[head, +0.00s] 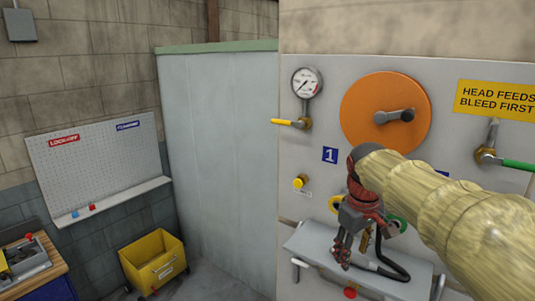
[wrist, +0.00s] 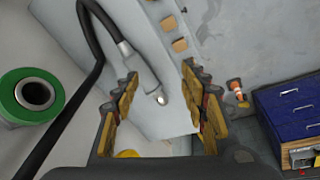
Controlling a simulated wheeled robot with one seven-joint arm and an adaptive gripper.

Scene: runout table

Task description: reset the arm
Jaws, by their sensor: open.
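My gripper (head: 352,250) hangs from my arm in front of the panel, low and just above the grey shelf (head: 306,240). In the wrist view my gripper (wrist: 159,78) has its two yellow-padded fingers spread apart, with nothing clasped between them. A black hose (head: 398,264) with a grey metal end lies on the shelf. In the wrist view the hose end (wrist: 128,52) shows beyond and between the fingertips, apart from the pads as far as I can tell. My arm's pale sleeve covers part of the panel's right side.
The panel (head: 330,85) carries a gauge (head: 308,83), an orange disc with a handle (head: 387,112), a yellow-handled valve (head: 290,123) and a green-handled valve (head: 505,161). A green-ringed port (wrist: 17,92) is beside the shelf. A yellow bin (head: 150,262) stands on the floor, left.

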